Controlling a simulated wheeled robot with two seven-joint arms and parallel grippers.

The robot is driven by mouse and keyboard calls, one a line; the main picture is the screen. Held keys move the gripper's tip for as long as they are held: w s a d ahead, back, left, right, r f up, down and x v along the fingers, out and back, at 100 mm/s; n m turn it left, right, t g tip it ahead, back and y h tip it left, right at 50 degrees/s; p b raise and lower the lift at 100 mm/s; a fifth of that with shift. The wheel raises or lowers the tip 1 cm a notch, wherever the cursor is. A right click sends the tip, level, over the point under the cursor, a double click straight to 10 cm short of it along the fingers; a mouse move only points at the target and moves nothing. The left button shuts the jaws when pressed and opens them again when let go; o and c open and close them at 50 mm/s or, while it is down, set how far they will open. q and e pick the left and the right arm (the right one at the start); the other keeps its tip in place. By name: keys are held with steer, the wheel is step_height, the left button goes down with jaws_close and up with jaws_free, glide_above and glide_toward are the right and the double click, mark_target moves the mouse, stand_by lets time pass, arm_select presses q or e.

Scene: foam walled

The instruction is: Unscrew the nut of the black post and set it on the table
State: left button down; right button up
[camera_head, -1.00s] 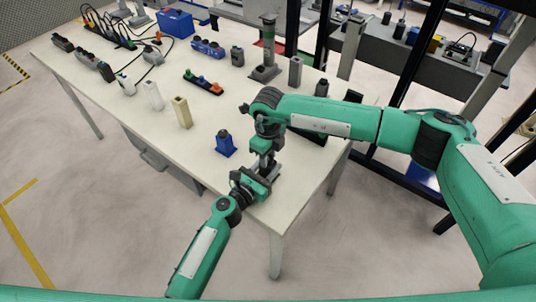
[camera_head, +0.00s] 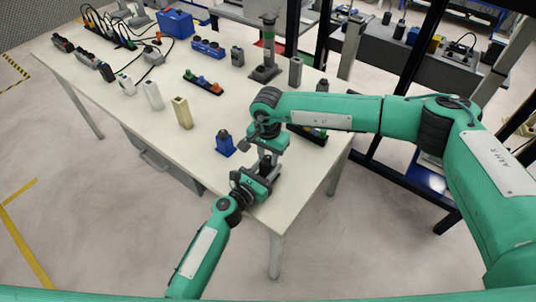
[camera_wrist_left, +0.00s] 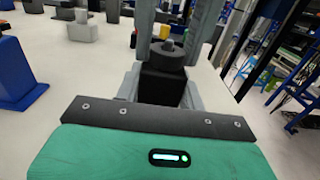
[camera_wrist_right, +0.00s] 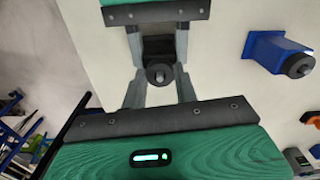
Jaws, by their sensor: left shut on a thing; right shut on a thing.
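The black post (camera_wrist_left: 160,86) stands between the fingers of my left gripper (camera_head: 263,176), which is shut on it low down near the table corner. The round dark nut (camera_wrist_left: 165,55) sits at the top of the post, with a small stud end showing in its middle. My right gripper (camera_head: 268,152) comes from above, its fingers shut on the nut. In the right wrist view the nut (camera_wrist_right: 158,76) lies between the right fingertips, with the black post (camera_wrist_right: 157,45) behind it. In the head view the grippers mostly hide post and nut.
A blue post with a dark top (camera_head: 225,146) stands just left of the grippers. A beige block (camera_head: 182,113) and a white block (camera_head: 153,97) stand farther left. A tray with coloured parts (camera_head: 203,83) lies behind. The white table (camera_head: 190,147) has bare room around the blue post.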

steer(key=n, duration=1.5)
steer(key=shift+n, duration=0.3)
steer(key=o, duration=1.1)
steer(key=shift+r, duration=0.1)
